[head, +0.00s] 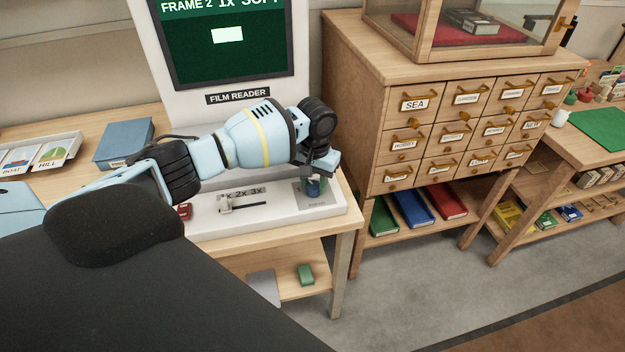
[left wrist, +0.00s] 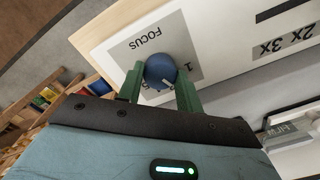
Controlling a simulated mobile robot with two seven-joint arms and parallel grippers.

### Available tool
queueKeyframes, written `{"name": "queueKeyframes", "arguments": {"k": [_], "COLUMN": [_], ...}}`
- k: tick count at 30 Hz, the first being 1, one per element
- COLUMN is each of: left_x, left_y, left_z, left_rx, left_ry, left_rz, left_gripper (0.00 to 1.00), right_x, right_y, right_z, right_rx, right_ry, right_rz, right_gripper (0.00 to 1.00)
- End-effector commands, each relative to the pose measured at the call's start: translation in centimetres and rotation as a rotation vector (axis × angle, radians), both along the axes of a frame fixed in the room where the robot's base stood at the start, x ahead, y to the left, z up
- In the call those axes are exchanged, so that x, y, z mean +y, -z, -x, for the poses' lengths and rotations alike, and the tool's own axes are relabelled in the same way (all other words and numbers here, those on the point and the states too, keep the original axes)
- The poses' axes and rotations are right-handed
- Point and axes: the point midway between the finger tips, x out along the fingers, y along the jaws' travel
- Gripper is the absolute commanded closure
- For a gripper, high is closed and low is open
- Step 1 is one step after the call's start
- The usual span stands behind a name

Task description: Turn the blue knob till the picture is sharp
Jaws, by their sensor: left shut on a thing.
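The blue knob (head: 313,187) stands on the film reader's white base, on a grey patch marked FOCUS. In the left wrist view the knob (left wrist: 160,70) sits between the green fingers of my left gripper (left wrist: 161,88), which is shut on it from above. In the head view my left gripper (head: 314,180) reaches down over the knob and partly hides it. The film reader's screen (head: 222,50) is dark green and reads "FRAME 2 1X SOFT", its top edge cut off, with a pale rectangle below. My right gripper is not in view.
A slider (head: 226,209) marked with 2X and 3X and a red part (head: 185,211) lie left of the knob on the base. A wooden drawer cabinet (head: 392,100) stands close to the right. A green block (head: 306,274) lies on the shelf below.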

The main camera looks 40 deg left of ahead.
Motion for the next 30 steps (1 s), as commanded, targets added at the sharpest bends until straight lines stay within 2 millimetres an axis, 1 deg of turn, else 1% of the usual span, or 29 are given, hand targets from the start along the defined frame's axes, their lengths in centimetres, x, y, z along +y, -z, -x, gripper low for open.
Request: {"name": "queueKeyframes", "arguments": {"k": [1,4,15,21,30], "left_x": [0.0,-0.1,0.0,0.0,0.0], "left_y": [-0.4,-0.4,-0.2,-0.1,0.0], "left_z": [0.0,0.0,0.0,0.0,0.0], "left_rx": [-0.001,-0.002,-0.001,0.000,0.001], "left_ry": [0.030,0.102,0.325,0.386,0.405], "left_rz": [0.000,0.002,0.001,0.000,-0.001], "left_gripper": [0.87,0.87,0.87,0.87,0.87], "right_x": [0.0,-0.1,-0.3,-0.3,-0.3], "right_y": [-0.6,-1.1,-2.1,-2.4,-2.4], "right_z": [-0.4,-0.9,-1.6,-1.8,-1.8], "right_rx": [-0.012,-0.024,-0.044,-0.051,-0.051], "right_ry": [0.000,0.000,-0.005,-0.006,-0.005], "right_rz": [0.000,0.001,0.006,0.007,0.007], "right_gripper": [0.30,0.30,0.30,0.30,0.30]}}
